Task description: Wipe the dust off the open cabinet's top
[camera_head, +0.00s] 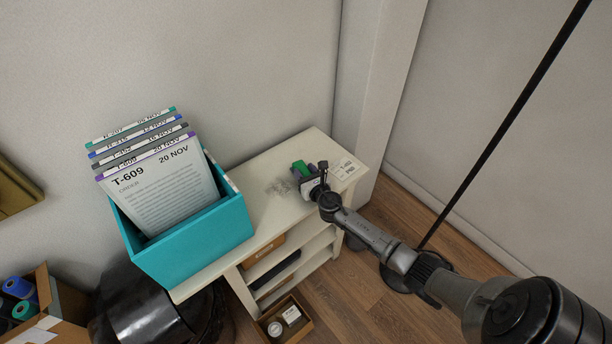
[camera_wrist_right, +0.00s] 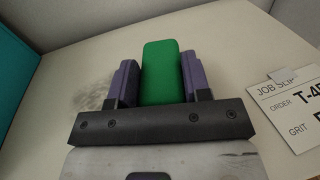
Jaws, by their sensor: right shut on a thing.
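The open cabinet (camera_head: 265,232) is cream, with open shelves below its flat top. A grey dust smudge (camera_head: 281,187) lies on the top near its middle; it also shows in the right wrist view (camera_wrist_right: 93,94), left of my gripper. My right gripper (camera_head: 307,172) is over the top, just right of the dust. Its purple fingers are shut on a green block (camera_wrist_right: 163,72), perhaps a sponge or pad. The block's lower end is hidden, so I cannot tell whether it touches the top. My left gripper is not in view.
A teal box of upright cards (camera_head: 198,246) fills the top's left part. A job slip (camera_head: 347,168) lies at its right end. A small tray (camera_head: 284,322) is at the cabinet's foot. A cardboard box of rolls (camera_head: 62,305) stands lower left. The wall is close behind.

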